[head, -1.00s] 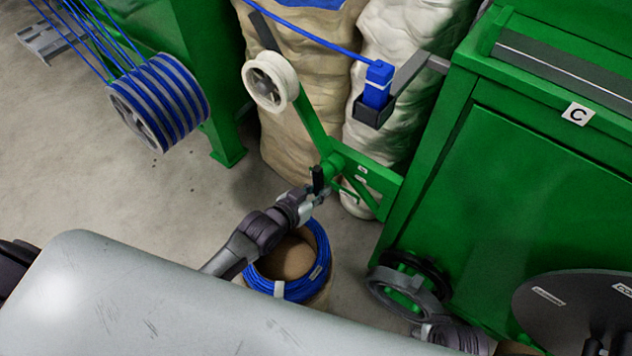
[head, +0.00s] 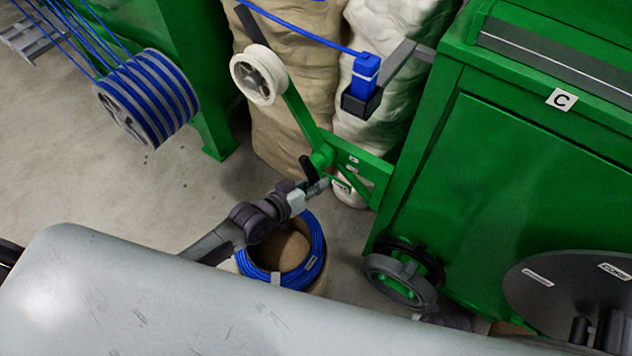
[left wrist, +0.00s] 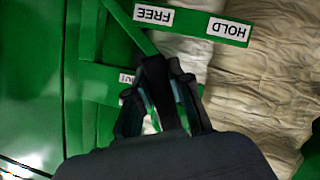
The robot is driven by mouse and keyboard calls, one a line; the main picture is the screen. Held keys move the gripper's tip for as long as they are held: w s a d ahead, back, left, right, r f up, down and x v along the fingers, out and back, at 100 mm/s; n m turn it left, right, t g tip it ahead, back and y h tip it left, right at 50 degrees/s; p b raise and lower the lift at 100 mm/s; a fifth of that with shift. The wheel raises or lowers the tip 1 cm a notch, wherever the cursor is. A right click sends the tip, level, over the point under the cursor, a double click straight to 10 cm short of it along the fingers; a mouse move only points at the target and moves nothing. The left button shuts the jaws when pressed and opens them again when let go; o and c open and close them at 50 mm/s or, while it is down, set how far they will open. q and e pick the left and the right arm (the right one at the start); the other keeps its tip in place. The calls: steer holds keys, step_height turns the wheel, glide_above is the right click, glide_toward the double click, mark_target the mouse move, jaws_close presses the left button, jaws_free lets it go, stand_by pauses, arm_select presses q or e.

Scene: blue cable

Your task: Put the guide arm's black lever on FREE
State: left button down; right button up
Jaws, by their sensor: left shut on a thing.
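The black lever (head: 307,168) sits at the pivot hub (head: 322,156) of the green guide arm (head: 303,115). My left gripper (head: 318,186) is at the lever, close below the hub. In the left wrist view its fingers (left wrist: 162,108) are shut around the dark lever (left wrist: 153,72). The FREE label (left wrist: 153,14) and the HOLD label (left wrist: 229,28) appear upside down on a green plate beyond the lever, HOLD to the right of FREE. The lever's tip is below the FREE label in that view; its exact setting is unclear.
A white pulley (head: 258,75) is on the guide arm. A blue cable passes to a blue block (head: 364,75). A blue cable coil (head: 312,265) lies below my left arm. The green machine (head: 540,185) stands right, with wrapped sacks (head: 285,110) behind.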

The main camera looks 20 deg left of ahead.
arm_select(q)
steer(key=c, duration=1)
jaws_free()
steer(key=shift+c, duration=0.2)
steer(key=shift+s, duration=0.1)
steer(key=v, duration=1.2)
